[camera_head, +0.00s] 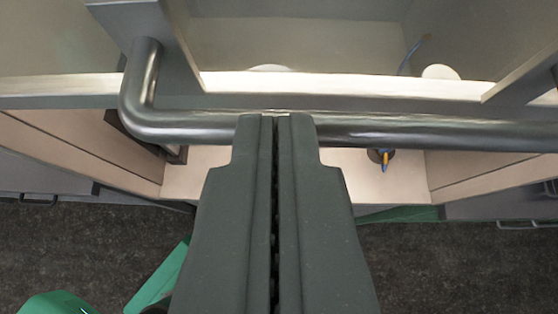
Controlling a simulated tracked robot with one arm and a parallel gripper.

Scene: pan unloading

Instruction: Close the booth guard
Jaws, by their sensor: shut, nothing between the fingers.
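The booth guard (300,85) is a framed, see-through panel across the upper part of the view, with a pale lower rail. A dark metal bar handle (420,132) runs across its front and bends up at the left. My gripper (276,118) is shut and empty, pointing away from the camera. Its fingertips overlap the middle of the bar in the picture. I cannot tell whether they touch it or sit above it. The gripper hides part of the bar and the booth floor behind it.
Below the guard is a pale booth floor (375,185) between wooden side walls. A small dark and orange object (383,158) sits there, partly under the bar. Grey cabinets with handles (500,207) flank the booth.

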